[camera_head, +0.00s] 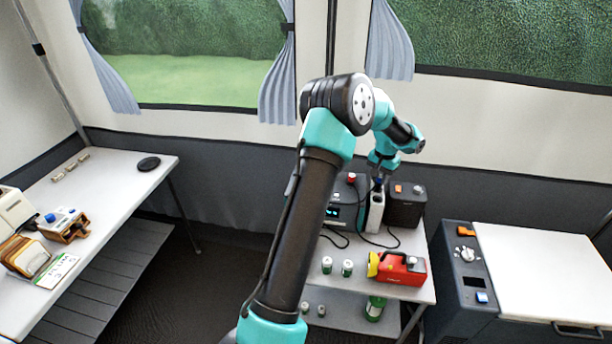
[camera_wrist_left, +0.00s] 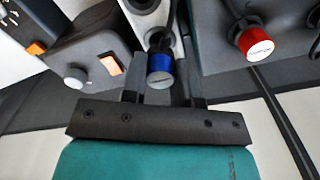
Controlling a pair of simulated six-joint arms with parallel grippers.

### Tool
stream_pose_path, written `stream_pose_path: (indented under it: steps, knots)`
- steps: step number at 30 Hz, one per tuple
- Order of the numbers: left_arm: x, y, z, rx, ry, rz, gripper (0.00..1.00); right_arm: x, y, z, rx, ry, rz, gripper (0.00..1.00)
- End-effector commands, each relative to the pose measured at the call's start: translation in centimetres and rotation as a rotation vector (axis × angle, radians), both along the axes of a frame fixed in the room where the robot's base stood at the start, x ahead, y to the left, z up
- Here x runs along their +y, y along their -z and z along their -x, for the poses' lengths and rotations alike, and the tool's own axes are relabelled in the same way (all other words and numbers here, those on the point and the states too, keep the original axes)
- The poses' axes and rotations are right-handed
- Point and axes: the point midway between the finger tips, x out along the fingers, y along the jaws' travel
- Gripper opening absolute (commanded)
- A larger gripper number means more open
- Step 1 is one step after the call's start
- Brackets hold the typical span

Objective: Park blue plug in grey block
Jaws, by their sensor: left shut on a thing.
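The blue plug (camera_wrist_left: 160,68) is a short cylinder with a blue cap, seen between the fingers of my left gripper (camera_wrist_left: 163,82) in the wrist view. My left gripper (camera_head: 378,178) is shut on it and points down over the table in the head view. The light grey block (camera_head: 375,213) stands upright directly below the gripper; its top also shows in the wrist view (camera_wrist_left: 148,22), with a dark round socket in it. The plug is at the block's top edge; I cannot tell whether it is in a socket. My right gripper is not in view.
A black box (camera_head: 406,210) with an orange switch stands right of the block. A grey unit (camera_head: 338,214) with a green display and a red plug (camera_wrist_left: 253,42) stands left.

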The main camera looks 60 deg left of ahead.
Motion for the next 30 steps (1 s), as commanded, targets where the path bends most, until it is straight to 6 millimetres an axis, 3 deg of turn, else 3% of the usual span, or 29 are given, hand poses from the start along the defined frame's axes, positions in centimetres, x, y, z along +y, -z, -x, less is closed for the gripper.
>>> stream_pose_path:
  steps: [30]
  knots:
    - [0.0,1.2,0.0,0.0,0.0,0.0,0.04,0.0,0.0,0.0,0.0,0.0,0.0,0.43]
